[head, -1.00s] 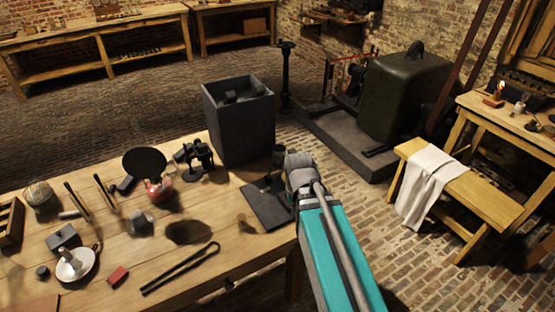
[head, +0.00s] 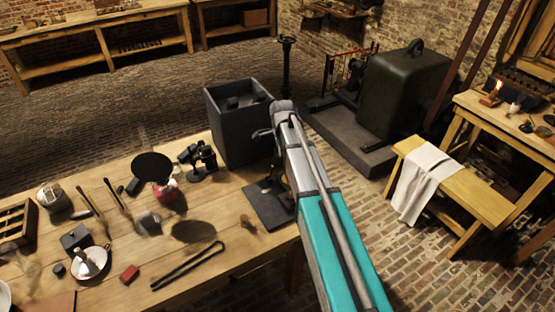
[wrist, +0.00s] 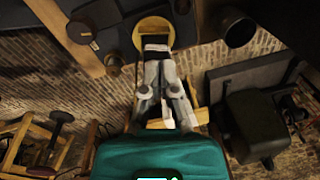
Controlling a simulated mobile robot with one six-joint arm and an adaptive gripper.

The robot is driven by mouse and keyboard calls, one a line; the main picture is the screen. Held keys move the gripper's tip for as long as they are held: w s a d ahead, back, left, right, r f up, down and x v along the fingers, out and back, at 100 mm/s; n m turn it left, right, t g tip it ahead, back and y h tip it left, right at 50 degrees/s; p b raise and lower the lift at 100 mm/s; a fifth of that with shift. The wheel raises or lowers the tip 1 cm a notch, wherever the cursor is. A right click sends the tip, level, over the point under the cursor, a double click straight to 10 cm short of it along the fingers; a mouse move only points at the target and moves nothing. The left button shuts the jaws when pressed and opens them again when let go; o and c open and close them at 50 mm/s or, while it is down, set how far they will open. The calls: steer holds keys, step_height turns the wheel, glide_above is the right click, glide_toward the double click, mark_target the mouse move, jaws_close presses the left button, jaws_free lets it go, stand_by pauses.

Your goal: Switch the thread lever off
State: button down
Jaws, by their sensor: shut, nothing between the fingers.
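My gripper (wrist: 156,55) is shut, with its two fingers together and nothing between them. In the wrist view its dark tips lie in front of a round yellow, brass-like disc (wrist: 139,29), partly hidden by the fingers. A dark plate (wrist: 85,22) with small parts lies to the left of the tips there. In the head view the dark plate (head: 268,212) lies at the table's right end, and my arm partly covers that corner. I cannot pick out the thread lever for certain. Whether the tips touch the disc cannot be told.
A tall grey open box (head: 241,125) stands just behind the plate. The wooden table (head: 215,270) holds several tools and a black round disc (head: 152,167) to the left. A dark cup (wrist: 235,26) is right of my gripper. A green machine cover (head: 406,93) stands beyond.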

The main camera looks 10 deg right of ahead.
steer(key=shift+w+r+m, duration=0.2)
steer(key=shift+w+m, duration=0.2)
steer(key=shift+w, duration=0.2)
steer(key=shift+w+r+m, duration=0.2)
steer(key=shift+w+m, duration=0.2)
steer(key=shift+w, duration=0.2)
steer(key=shift+f, duration=0.2)
steer(key=f+b, duration=0.6)
steer(key=w+f+b, duration=0.1)
steer(key=f+b, duration=0.2)
steer(key=shift+f, duration=0.3)
